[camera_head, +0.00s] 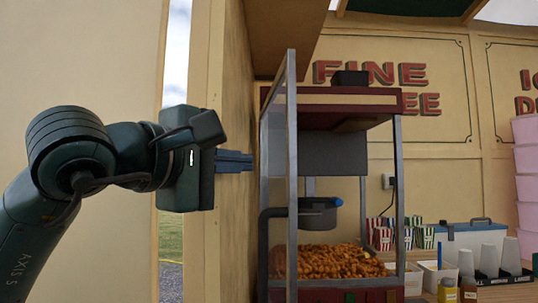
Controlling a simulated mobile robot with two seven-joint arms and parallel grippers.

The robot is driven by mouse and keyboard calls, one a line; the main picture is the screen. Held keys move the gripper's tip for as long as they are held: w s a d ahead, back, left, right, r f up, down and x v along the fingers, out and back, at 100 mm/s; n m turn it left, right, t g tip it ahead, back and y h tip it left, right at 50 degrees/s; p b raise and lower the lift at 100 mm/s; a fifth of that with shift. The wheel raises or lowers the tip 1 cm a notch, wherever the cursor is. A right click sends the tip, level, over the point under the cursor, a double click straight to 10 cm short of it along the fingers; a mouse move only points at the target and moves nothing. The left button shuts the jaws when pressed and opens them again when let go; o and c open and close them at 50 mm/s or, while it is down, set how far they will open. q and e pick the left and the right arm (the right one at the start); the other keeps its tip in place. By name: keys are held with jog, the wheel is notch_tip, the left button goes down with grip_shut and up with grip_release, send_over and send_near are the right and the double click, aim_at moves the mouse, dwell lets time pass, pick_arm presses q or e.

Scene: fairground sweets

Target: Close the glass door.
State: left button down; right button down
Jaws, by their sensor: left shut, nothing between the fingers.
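The glass door (292,180) is a metal-framed pane on the left of the popcorn machine (350,98). It stands open, swung out toward me and seen nearly edge-on. My left gripper (251,161) comes in from the left, is shut and empty, and points right at the door. Its fingertips end just left of the door's left edge in the picture; I see a small gap, but cannot tell the depth between them. Behind the door are a dark kettle (317,215) and a heap of popcorn (340,262). My right gripper is not in view.
A wooden post (205,240) and wall stand behind my left arm. Right of the machine are striped boxes (382,238), a blue-white cooler (470,238), white cups (489,260), bottles (447,290) and pink stacked tubs (526,180).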

aim_at(287, 164)
pick_arm(q)
jog(key=shift+w+d+p, duration=0.15)
jog(key=shift+w+d, duration=0.05)
jog(key=shift+d, duration=0.55)
jog(key=shift+w+d+p, duration=0.15)
jog(key=shift+w+d, duration=0.05)
jog(key=shift+d, duration=0.55)
jog(key=shift+w+d+p, duration=0.15)
jog(key=shift+w+d, duration=0.05)
jog(key=shift+d, duration=0.55)
jog(key=shift+d, duration=0.1)
